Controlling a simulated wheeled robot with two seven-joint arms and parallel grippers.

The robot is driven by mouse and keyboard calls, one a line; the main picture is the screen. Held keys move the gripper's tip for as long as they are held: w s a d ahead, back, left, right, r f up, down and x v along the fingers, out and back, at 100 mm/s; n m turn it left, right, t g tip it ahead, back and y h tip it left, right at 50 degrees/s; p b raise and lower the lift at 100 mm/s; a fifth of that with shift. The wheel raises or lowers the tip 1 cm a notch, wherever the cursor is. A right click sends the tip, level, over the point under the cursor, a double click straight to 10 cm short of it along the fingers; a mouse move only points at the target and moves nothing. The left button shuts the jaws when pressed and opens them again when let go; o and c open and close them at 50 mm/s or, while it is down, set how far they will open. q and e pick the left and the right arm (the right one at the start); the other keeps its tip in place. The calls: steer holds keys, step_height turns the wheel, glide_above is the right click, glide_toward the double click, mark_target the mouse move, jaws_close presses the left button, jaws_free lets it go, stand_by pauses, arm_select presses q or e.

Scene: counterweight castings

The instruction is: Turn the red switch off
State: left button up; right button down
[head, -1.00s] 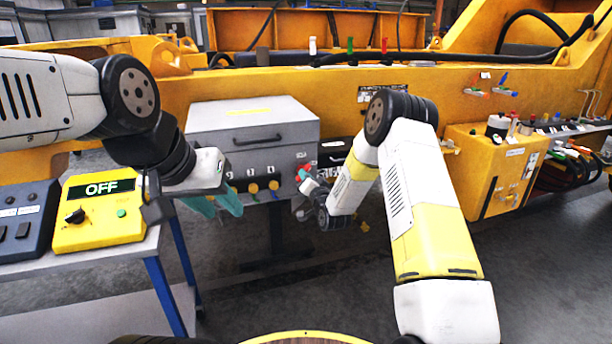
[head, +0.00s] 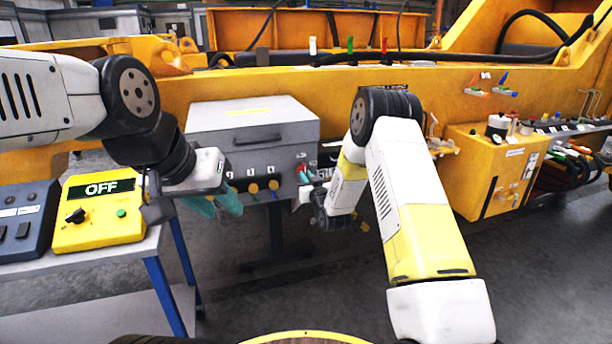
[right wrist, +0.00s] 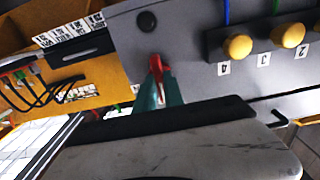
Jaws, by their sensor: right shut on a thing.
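The red switch (head: 301,167) is on the right part of the grey box's front (head: 270,160). In the right wrist view the red switch (right wrist: 155,63) shows between the teal fingertips. My right gripper (head: 305,176) is shut on it, and its fingers (right wrist: 158,88) hide part of the switch. The exact angle of the switch cannot be told. My left gripper (head: 217,205) is open and empty, with its teal fingers pointing down in front of the grey box's left side.
Yellow knobs (head: 253,188) with number labels sit left of the switch. A yellow box with an OFF display (head: 101,189) stands on the table (head: 120,255) at left, beside a dark box (head: 25,220). A yellow cabinet (head: 490,165) is at right.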

steer(key=shift+f, duration=0.1)
stand_by(0.4)
steer(key=c, duration=1.4)
jaws_free()
steer(key=shift+c, duration=0.2)
steer(key=shift+s, duration=0.1)
steer(key=v, duration=0.7)
steer(key=shift+s, duration=0.3)
steer(key=shift+d, duration=0.1)
